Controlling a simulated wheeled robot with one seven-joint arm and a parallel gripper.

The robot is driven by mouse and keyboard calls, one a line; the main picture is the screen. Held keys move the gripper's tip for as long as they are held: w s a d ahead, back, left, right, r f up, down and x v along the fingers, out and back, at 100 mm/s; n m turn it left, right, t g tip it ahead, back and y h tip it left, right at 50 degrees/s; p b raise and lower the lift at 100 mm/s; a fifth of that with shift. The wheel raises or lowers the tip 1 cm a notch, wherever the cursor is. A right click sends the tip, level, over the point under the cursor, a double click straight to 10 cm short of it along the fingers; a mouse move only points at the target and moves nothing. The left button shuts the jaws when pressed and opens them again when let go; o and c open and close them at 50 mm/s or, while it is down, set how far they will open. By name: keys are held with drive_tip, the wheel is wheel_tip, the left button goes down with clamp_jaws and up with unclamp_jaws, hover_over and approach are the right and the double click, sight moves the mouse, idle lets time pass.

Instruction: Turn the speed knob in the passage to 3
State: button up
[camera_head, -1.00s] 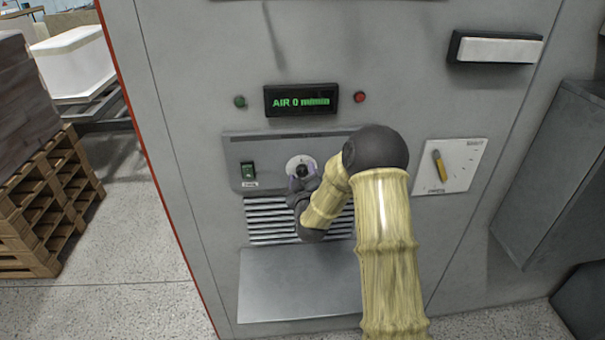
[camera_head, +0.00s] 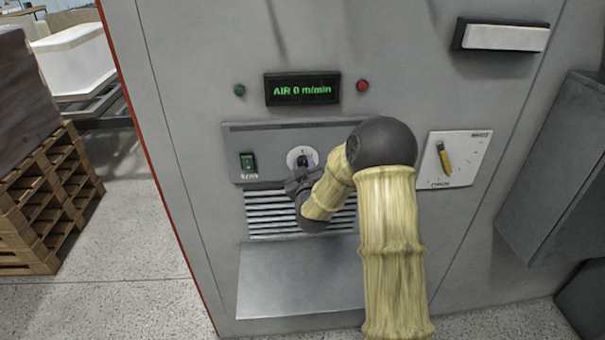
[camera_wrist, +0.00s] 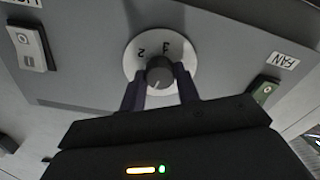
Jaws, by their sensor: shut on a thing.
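The speed knob is a small dark round knob (camera_head: 303,161) on a white dial plate (camera_head: 293,154) in the grey control panel. In the wrist view the knob (camera_wrist: 159,72) sits between my two dark fingers, on its white dial (camera_wrist: 133,58). The numbers 2 and 3 show on the dial's upper part; lower marks are hidden by the fingers. A light line on the knob points down and a little left in that view. My gripper (camera_wrist: 160,88) is shut on the knob; it also shows in the head view (camera_head: 301,178).
A display (camera_head: 302,89) reads "AIR 0 m/min", between a green lamp (camera_head: 239,90) and a red lamp (camera_head: 362,85). A switch (camera_head: 247,161) is left of the knob; a yellow-handled selector (camera_head: 444,160) is right. A vent (camera_head: 270,215) lies below. Pallets (camera_head: 45,205) stand left.

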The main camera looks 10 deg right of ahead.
drive_tip(key=shift+f+m+b, duration=0.2)
drive_tip(key=shift+m+b, duration=16.6)
drive_tip(key=shift+b, duration=1.7)
drive_tip(key=o, duration=1)
drive_tip(key=shift+r, duration=0.1)
